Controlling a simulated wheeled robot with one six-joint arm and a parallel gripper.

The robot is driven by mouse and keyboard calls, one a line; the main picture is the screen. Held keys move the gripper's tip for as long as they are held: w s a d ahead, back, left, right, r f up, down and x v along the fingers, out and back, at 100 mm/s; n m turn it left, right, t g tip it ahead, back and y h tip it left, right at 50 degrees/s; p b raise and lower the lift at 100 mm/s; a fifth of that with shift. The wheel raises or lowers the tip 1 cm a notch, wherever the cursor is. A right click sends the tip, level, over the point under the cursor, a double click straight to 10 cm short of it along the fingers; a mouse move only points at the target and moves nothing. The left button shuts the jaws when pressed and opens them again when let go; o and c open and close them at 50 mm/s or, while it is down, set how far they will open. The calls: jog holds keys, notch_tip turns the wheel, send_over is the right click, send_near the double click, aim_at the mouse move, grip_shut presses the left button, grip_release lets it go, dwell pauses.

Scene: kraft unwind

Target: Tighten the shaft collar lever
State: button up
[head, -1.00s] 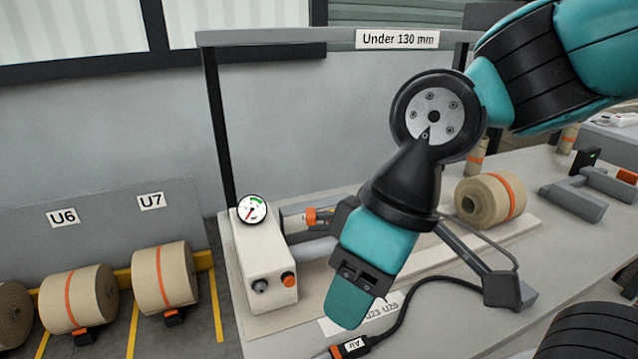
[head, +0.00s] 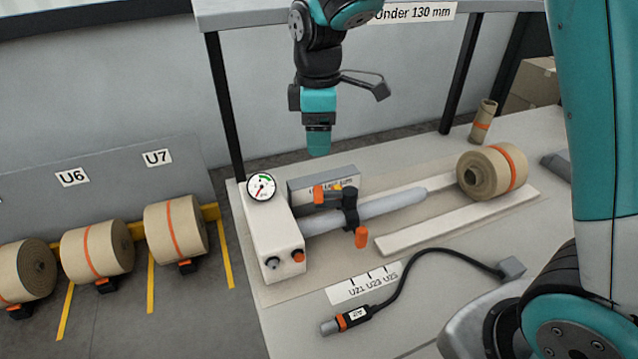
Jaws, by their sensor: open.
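The black shaft collar (head: 350,208) sits around the grey shaft (head: 395,202), near the white machine block (head: 268,225). Its orange-tipped lever (head: 361,238) hangs down on the near side of the shaft. Whether the collar is clamped or loose cannot be seen. My gripper (head: 318,148) points down, open and empty, above and behind the shaft, a little left of the collar. Its teal fingers overlap from this angle, so the gap is hidden. It is apart from the collar and lever.
A kraft roll (head: 492,172) stands beyond the shaft's free end. A pressure gauge (head: 262,187) tops the block. An air hose connector (head: 352,318) and a label strip (head: 362,283) lie in front. An overhead bar with an "Under 130 mm" sign (head: 415,12) spans above.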

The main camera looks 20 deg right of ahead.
aim_at(318, 190)
notch_tip(318, 190, down, 13)
jog(key=shift+f+p, duration=0.15)
jog(key=shift+p, duration=0.7)
grip_shut()
